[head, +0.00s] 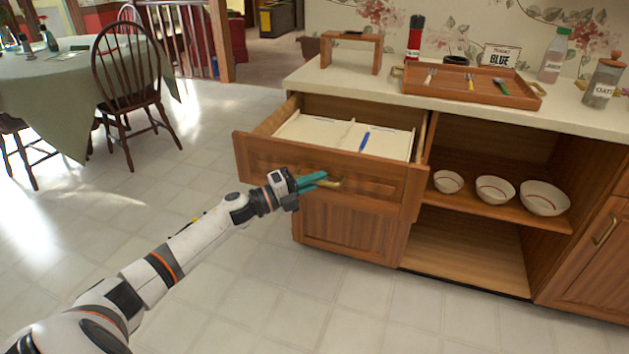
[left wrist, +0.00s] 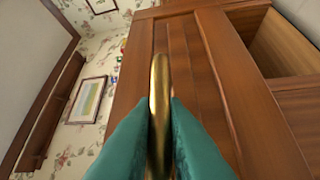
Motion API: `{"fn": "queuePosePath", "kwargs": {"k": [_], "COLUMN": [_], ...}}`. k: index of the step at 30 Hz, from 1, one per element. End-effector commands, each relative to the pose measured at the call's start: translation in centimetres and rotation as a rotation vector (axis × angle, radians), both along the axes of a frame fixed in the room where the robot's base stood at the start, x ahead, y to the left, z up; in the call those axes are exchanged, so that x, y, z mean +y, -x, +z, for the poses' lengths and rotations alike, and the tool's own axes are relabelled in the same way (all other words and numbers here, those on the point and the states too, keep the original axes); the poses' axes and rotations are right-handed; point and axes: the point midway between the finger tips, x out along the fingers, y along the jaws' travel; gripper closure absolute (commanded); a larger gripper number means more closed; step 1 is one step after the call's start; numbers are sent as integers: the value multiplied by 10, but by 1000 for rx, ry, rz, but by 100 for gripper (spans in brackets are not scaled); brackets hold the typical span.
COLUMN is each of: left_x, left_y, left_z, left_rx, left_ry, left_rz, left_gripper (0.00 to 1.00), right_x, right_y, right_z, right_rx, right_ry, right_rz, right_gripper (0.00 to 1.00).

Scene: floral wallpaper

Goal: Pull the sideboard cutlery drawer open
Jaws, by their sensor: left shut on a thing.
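The sideboard drawer (head: 250,152) is pulled well out of the wooden sideboard (head: 349,228). Inside it are pale dividers or papers (head: 318,131) and a blue pen-like item (head: 364,142). My left gripper (head: 322,182) is at the drawer's front, its teal fingers shut on the brass handle (left wrist: 159,85). In the left wrist view the handle stands between the two teal fingers (left wrist: 159,125), with the wooden drawer front behind it. My right gripper is not in view.
A wooden tray (head: 470,87) with utensils, a small wooden stand (head: 351,47) and jars stand on the countertop. Several bowls (head: 495,188) sit on the open shelf to the right. A table (head: 60,75) and a chair (head: 126,75) are at the left. The floor before the drawer is clear.

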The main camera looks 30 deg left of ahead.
Motion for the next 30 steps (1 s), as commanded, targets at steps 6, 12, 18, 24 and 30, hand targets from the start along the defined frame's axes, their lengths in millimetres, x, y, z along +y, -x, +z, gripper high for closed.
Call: {"fn": "queuePosePath", "kwargs": {"k": [6,12,18,24,30], "left_x": [0,0,2,17,38], "left_y": [0,0,3,27,61], "left_z": [0,0,-1,-6,-11], "left_rx": [1,1,2,5,5], "left_ry": [-1,-1,-1,-1,-1], "left_rz": [-1,0,0,0,1], "left_gripper": [74,67,67,67,67], "right_x": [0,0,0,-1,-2], "right_y": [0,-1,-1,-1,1], "right_z": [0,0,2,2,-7], "right_rx": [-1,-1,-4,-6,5], "right_ry": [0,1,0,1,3], "right_rz": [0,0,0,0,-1], "right_gripper": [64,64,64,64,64]}}
